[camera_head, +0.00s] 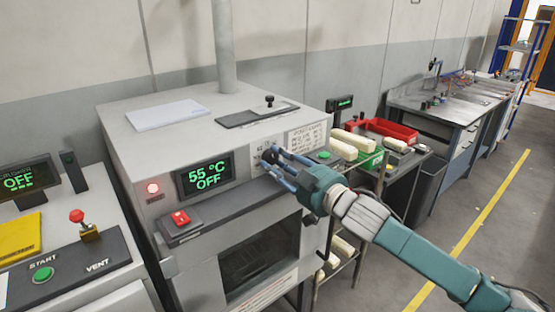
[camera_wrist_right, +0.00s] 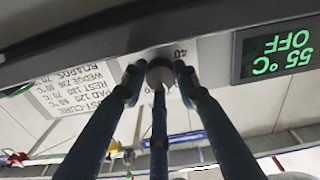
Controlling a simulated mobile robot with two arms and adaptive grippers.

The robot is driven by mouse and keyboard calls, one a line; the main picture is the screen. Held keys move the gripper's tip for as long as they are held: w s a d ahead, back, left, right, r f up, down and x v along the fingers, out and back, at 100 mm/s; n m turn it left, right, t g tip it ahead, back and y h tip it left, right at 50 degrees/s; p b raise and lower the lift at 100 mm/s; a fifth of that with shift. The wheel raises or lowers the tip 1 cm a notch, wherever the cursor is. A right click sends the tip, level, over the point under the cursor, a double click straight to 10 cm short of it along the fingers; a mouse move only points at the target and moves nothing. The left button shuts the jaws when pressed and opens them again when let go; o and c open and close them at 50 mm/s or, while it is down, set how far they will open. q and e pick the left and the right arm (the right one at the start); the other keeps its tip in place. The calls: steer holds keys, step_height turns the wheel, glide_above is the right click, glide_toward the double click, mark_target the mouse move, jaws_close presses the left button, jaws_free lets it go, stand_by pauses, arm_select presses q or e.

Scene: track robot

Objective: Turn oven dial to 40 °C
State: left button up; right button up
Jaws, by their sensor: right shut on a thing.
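The oven (camera_head: 140,140) stands in front of me, its front panel facing me. Its display (camera_head: 205,177) reads 55 °C and OFF in green. The oven dial (camera_wrist_right: 160,74) is a round dark grey knob right of the display; in the head view my fingers mostly cover it. My right gripper (camera_head: 272,165) reaches in from the right and is shut on the dial. In the right wrist view, which is upside down, its fingers close around the knob. A "40" mark (camera_wrist_right: 181,52) shows beside the knob. My left gripper is not in view.
A red switch (camera_head: 180,218) sits on a box below the display. A paper label (camera_head: 307,137) with printed settings is right of the dial. A side table with pale blocks (camera_head: 343,150) and a red bin (camera_head: 385,130) stands right of the oven. A control console (camera_head: 65,265) is at left.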

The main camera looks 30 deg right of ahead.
steer(key=n+p, duration=0.1)
steer(key=n, duration=0.3)
steer(key=shift+f+n, duration=0.15)
steer(key=shift+n, duration=0.15)
steer(key=n+p, duration=0.1)
steer(key=n, duration=0.4)
steer(key=shift+p, duration=0.35)
steer(key=n+p, duration=0.1)
steer(key=n, duration=0.5)
steer(key=shift+n, duration=0.4)
steer(key=shift+r+n+p, duration=0.15)
steer(key=shift+n+p, duration=0.05)
steer(key=shift+n, duration=0.9)
steer(key=shift+r+n+p, duration=0.1)
steer(key=shift+n+p, duration=0.05)
steer(key=shift+n, duration=0.95)
steer(key=shift+d, duration=0.1)
steer(key=o, duration=1.2)
steer(key=shift+c, duration=0.2)
